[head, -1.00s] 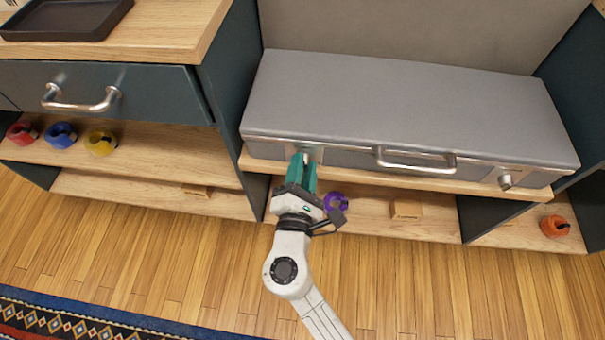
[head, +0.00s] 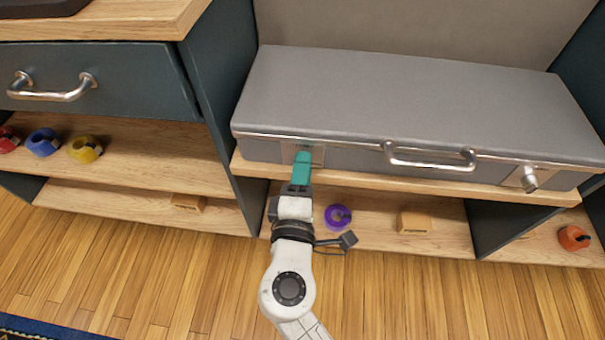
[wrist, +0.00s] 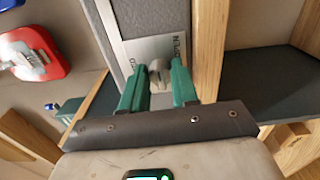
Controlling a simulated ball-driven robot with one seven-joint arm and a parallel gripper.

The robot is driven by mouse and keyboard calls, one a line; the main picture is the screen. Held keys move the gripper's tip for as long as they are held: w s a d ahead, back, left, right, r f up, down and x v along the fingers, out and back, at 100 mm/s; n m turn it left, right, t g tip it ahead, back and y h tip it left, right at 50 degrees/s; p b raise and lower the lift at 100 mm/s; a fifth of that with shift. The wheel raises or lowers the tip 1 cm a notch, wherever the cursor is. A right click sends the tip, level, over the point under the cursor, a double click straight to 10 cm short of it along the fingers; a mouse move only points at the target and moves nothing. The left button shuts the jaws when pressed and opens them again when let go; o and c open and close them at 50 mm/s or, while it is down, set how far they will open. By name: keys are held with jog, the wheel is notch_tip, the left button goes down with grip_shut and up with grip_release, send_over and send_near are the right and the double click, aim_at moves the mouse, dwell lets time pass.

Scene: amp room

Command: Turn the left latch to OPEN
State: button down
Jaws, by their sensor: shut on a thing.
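A grey case (head: 400,100) lies on a wooden shelf, with a metal handle (head: 430,160) in the middle of its front. The left latch sits on a metal plate (head: 290,151) at the front left of the case; my teal fingers hide most of its knob in the head view. In the wrist view the round metal latch knob (wrist: 158,72) shows between my fingertips, on a plate with partly readable lettering. My gripper (head: 302,158) is shut on this knob, and it shows in the wrist view too (wrist: 160,82). The right latch (head: 528,180) sticks out at the front right.
A drawer (head: 100,85) with a metal handle is to the left. Rolls in red, blue (head: 42,142) and yellow (head: 84,149) lie below it. A purple roll (head: 338,217) and wooden block (head: 414,222) lie under the case; an orange roll (head: 574,238) is at right.

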jog(key=shift+f+m, duration=0.1)
jog(key=shift+m, duration=0.2)
jog(key=c, duration=0.9)
grip_release()
jog(key=s+p, duration=0.2)
jog(key=s, duration=0.9)
jog(key=shift+a, duration=0.15)
jog(key=shift+w, duration=0.1)
